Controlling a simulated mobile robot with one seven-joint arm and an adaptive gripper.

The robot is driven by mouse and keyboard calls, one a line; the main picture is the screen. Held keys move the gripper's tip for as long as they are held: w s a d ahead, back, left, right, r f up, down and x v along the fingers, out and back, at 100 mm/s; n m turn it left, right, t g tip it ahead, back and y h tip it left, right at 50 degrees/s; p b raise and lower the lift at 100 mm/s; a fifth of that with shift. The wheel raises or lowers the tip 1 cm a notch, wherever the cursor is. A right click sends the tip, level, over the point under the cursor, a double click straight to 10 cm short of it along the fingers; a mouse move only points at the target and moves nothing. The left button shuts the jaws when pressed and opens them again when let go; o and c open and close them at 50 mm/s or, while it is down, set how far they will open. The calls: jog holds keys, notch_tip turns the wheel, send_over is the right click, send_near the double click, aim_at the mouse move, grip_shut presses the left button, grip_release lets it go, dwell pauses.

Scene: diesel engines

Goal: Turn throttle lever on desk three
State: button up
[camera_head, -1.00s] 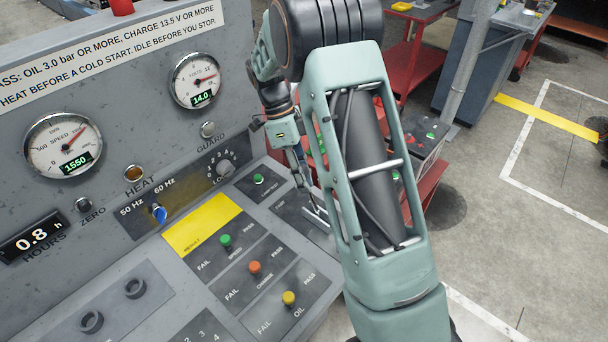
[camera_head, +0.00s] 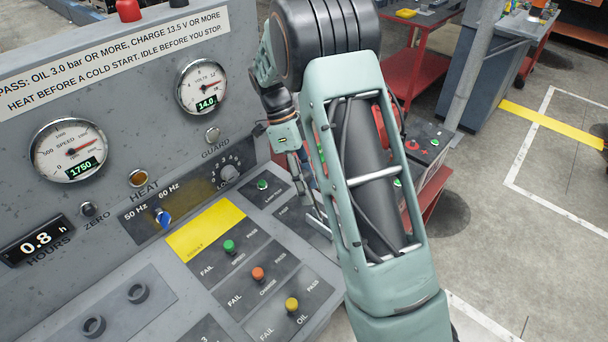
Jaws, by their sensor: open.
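The grey control desk (camera_head: 140,255) fills the left side. My gripper (camera_head: 310,185) points down over the desk's right part, just left of my forearm link. It is small and partly hidden by my arm, so its contact with anything cannot be made out. A dark panel (camera_head: 288,212) lies below it, with thin silver bars (camera_head: 317,222) at its right end. The throttle lever cannot be clearly picked out there; my arm hides part of this area. The speed gauge (camera_head: 68,150) reads 1750.
A blue-tipped selector (camera_head: 162,216) sits between 50 Hz and 60 Hz. Green (camera_head: 229,246), orange (camera_head: 258,274) and yellow (camera_head: 292,304) pass/fail switches stand on the desk's slope. A red cart (camera_head: 425,175) stands behind my arm. Open floor (camera_head: 510,240) lies to the right.

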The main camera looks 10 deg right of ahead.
jog(key=v, duration=1.1)
jog(key=shift+w+r, duration=0.15)
jog(key=shift+r, duration=0.15)
jog(key=shift+a, duration=0.1)
